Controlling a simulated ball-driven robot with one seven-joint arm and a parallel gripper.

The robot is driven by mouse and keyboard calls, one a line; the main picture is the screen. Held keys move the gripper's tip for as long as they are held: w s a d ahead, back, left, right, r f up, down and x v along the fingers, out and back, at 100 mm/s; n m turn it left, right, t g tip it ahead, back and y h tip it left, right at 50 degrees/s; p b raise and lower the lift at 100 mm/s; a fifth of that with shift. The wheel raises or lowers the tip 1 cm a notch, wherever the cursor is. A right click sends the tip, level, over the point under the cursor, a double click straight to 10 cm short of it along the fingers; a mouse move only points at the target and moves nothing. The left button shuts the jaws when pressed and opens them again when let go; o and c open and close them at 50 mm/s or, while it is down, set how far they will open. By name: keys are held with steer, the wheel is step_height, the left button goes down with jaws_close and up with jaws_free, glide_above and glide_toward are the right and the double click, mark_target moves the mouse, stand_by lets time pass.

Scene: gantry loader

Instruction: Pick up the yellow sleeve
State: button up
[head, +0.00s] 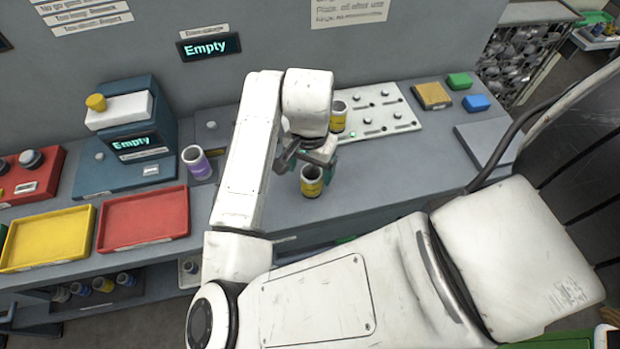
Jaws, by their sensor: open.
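A sleeve with a yellow band and an open grey top (312,182) stands upright on the grey bench, near its front. A second yellow-banded sleeve (339,118) stands behind, on the pale panel, partly hidden by my arm. My gripper (307,166) is open, with teal fingertips, just behind and above the front sleeve. The right finger overlaps the sleeve's outline in the picture; I cannot tell whether they touch.
A purple-banded sleeve (197,162) stands left of my arm. A pale panel with knobs (375,125) lies behind my gripper. A red tray (143,219) and a yellow tray (47,238) are at left. The bench is clear right of the front sleeve.

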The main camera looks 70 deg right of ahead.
steer(key=shift+s+a+f+p, duration=0.15)
steer(key=shift+f+p, duration=0.45)
steer(key=shift+f, duration=2.05)
steer(key=shift+c, duration=0.5)
steer(key=c, duration=1.3)
steer(key=shift+r, duration=0.1)
